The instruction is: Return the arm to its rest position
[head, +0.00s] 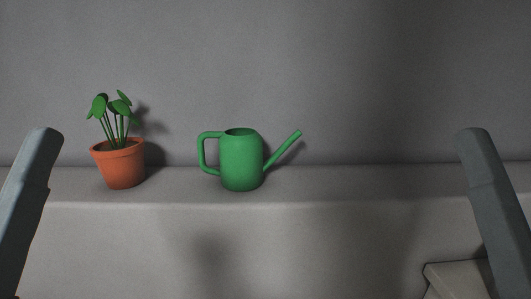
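My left arm (29,205) shows as a grey-blue link that rises at the left edge of the head view. My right arm (492,205) shows as a similar link at the right edge. Neither gripper is in the frame, so their fingers cannot be seen. Both visible arm parts stand apart from the objects on the ledge.
A green watering can (241,163) stands upright on a grey ledge (340,184), with its spout to the right. A potted plant (120,165) in an orange pot stands left of it. A pale box-like object (458,280) is at the lower right. The ledge's right part is clear.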

